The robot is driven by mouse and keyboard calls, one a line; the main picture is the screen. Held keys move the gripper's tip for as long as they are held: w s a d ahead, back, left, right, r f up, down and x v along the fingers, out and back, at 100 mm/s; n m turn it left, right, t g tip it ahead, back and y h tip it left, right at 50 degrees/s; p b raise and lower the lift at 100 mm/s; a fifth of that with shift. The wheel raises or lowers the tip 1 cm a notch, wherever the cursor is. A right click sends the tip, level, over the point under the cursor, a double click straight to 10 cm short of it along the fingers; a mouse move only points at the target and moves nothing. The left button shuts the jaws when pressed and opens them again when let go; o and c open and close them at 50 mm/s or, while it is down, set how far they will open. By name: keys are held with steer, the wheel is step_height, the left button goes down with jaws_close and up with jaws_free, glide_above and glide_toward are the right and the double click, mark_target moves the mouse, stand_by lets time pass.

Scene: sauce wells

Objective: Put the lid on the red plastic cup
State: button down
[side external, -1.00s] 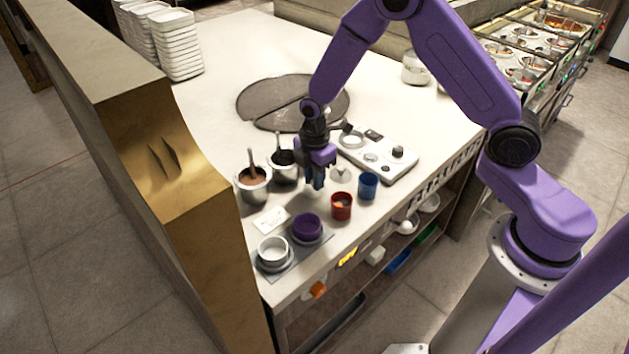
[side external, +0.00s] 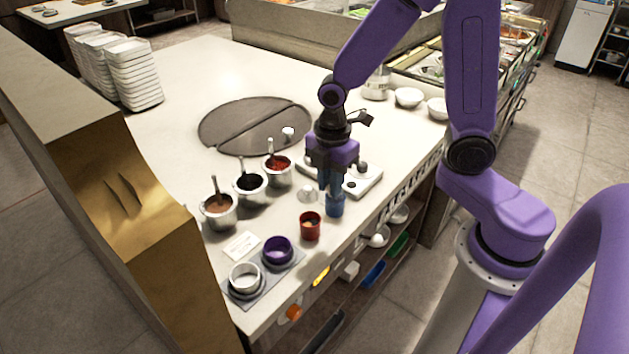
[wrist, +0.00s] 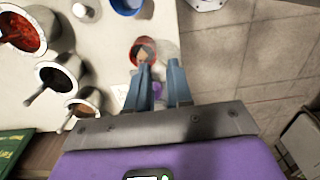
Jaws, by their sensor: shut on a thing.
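The red plastic cup (side external: 310,228) stands upright near the counter's front edge, with something pale and orange inside. It also shows beyond my fingertips in the wrist view (wrist: 134,52). My gripper (side external: 331,190) points down in front of the blue cup (side external: 335,209), to the right of the red cup and above the counter. In the wrist view my gripper (wrist: 161,68) is shut on a pale, see-through round lid (wrist: 169,48), which overlaps the right side of the red cup in the picture. The lid cannot be made out in the side view.
A white knob-like piece (side external: 308,195) stands behind the red cup. Several metal sauce pots (side external: 219,212) with handles stand to the left. A purple container (side external: 277,250) and a white container (side external: 244,277) sit on a grey mat at the front left.

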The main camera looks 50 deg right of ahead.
steer(key=shift+s+r, duration=0.1)
steer(key=shift+s, duration=0.2)
steer(key=shift+w+a+f, duration=0.35)
steer(key=shift+w+f, duration=0.35)
steer(key=shift+f, duration=0.45)
steer(key=shift+w+a+f, duration=0.4)
steer(key=shift+w+f, duration=0.35)
steer(key=shift+f, duration=0.45)
steer(key=shift+w+a+f, duration=0.35)
steer(key=shift+w+f, duration=0.35)
steer(key=shift+f, duration=0.45)
steer(key=shift+f, duration=0.2)
steer(key=shift+c, duration=2.3)
jaws_free()
steer(key=shift+r, duration=0.15)
